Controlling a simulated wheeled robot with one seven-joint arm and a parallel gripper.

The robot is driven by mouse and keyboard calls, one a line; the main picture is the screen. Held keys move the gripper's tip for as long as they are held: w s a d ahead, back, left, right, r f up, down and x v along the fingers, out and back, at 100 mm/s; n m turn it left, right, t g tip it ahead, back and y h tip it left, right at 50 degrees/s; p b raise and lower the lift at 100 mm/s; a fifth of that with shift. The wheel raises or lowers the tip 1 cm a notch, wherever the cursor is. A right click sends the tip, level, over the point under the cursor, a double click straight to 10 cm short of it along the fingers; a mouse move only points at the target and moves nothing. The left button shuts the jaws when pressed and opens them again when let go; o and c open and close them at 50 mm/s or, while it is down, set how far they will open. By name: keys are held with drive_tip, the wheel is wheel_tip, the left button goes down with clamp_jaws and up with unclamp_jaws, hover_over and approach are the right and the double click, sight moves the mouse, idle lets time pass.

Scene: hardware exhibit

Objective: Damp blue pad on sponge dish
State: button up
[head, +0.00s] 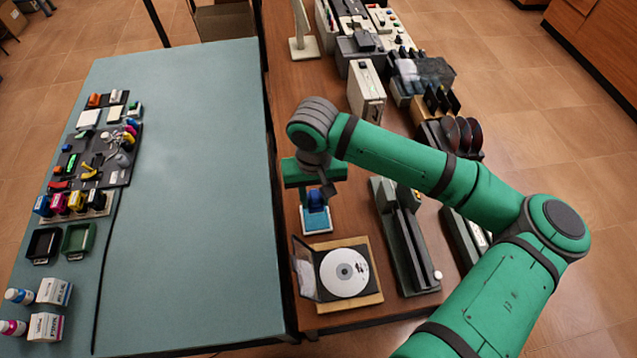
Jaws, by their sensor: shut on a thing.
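My gripper (317,190) points down over the brown table, left of my green arm. It is shut on a small blue pad (316,202), which shows just below the fingers. The sponge dish (316,228), a small square with a pale rim and blue inside, lies directly beneath the pad. From this angle I cannot tell whether the pad touches the dish. The fingers partly cover the pad's upper part.
A disc in an open case (344,271) lies just in front of the dish. A dark long device (404,237) stands to the right, and a white box (366,92) behind. The teal table (190,200) at left has wide free room; small items line its left side.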

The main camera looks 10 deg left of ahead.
sight(316, 217)
drive_tip(key=shift+w+f, duration=0.15)
drive_tip(key=shift+f, duration=3.1)
drive_tip(key=shift+f, duration=0.6)
drive_tip(key=shift+r, duration=0.15)
drive_tip(key=shift+r, duration=3.4)
